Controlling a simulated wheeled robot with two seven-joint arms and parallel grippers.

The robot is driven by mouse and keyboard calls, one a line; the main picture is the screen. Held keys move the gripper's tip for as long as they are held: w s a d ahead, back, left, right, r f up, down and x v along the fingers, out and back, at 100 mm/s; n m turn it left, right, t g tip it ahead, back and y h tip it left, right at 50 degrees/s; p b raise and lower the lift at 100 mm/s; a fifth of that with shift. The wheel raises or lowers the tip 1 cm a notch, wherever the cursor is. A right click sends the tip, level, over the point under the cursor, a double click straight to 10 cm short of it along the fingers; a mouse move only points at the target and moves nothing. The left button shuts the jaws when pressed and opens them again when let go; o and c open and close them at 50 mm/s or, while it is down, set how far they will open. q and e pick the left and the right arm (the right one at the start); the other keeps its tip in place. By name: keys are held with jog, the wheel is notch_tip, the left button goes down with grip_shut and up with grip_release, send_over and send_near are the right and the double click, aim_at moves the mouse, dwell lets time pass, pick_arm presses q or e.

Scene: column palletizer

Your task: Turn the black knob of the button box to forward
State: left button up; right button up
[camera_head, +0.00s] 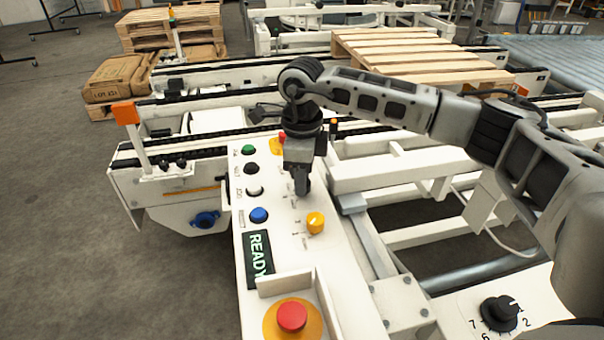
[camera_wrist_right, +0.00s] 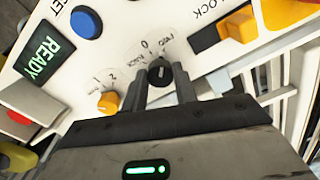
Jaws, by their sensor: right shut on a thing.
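The white button box (camera_head: 275,235) runs down the middle of the head view. My right gripper (camera_head: 301,190) reaches down onto it from above. In the right wrist view the black knob (camera_wrist_right: 160,72) sits between the fingertips of my right gripper (camera_wrist_right: 161,84), which is shut on it. A light pointer line shows on the knob, with a "0" label and partly readable words around it. In the head view the gripper hides the knob. My left gripper is not in view.
On the box are a blue button (camera_head: 258,215), a yellow knob (camera_head: 315,222), a READY display (camera_head: 258,259) and a red emergency button (camera_head: 292,316) with a raised guard. A numbered black dial (camera_head: 500,309) is at lower right. Conveyors and a wooden pallet (camera_head: 420,55) lie behind.

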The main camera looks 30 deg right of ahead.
jog(key=shift+m, duration=0.6)
jog(key=o, duration=1)
jog(key=shift+c, duration=0.2)
jog(key=shift+r, duration=0.15)
notch_tip(320, 180, up, 16)
jog(key=p, duration=0.1)
